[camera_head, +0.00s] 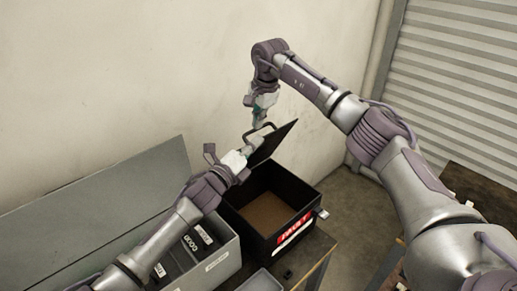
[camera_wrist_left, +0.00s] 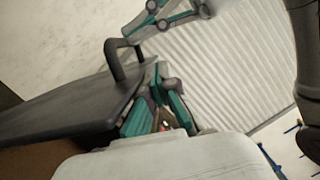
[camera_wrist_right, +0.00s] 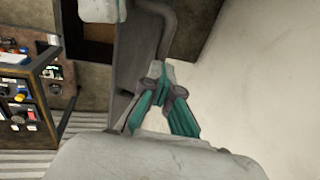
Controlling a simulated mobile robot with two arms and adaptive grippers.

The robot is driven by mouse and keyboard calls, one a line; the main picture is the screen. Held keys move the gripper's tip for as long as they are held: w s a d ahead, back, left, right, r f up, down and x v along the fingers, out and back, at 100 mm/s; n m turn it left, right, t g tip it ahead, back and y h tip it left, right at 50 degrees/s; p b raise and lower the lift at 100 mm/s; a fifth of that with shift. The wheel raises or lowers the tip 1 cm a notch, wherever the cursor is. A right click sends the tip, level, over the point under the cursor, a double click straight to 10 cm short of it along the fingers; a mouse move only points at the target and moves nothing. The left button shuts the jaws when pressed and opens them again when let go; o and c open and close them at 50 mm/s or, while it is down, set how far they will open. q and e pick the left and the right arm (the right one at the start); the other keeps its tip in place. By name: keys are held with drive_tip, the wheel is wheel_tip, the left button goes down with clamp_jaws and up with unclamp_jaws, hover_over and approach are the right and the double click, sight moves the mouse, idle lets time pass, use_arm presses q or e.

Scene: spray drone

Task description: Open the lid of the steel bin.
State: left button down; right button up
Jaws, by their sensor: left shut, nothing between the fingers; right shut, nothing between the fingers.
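The black steel bin (camera_head: 262,228) stands right of centre in the head view, a red and white label on its front. Its lid (camera_head: 279,142) is raised and tilted back, showing the brown bin floor. A bar handle (camera_head: 271,125) sits at the lid's upper edge. My left gripper (camera_head: 257,143) is shut and empty at the lid's inner side; whether it touches is unclear. The left wrist view shows the lid (camera_wrist_left: 75,110) and handle (camera_wrist_left: 124,62) beside its fingers. My right gripper (camera_head: 257,123) is shut and empty near the handle, which also shows in the right wrist view (camera_wrist_right: 168,28).
A grey case (camera_head: 222,262) with a raised lid (camera_head: 95,210) and several dark labelled items stands left of the bin. A pale wall (camera_head: 120,70) is behind. A ribbed shutter (camera_head: 455,85) is at right. Bare floor (camera_head: 345,205) lies right of the bin.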

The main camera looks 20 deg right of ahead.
drive_tip(key=o, duration=0.5)
drive_tip(key=shift+s+a+f, duration=0.15)
drive_tip(key=shift+f, duration=0.7)
drive_tip(key=shift+o, duration=0.7)
drive_tip(key=shift+w+a+f, duration=0.1)
drive_tip(key=shift+w, duration=0.2)
drive_tip(key=shift+r, duration=0.2)
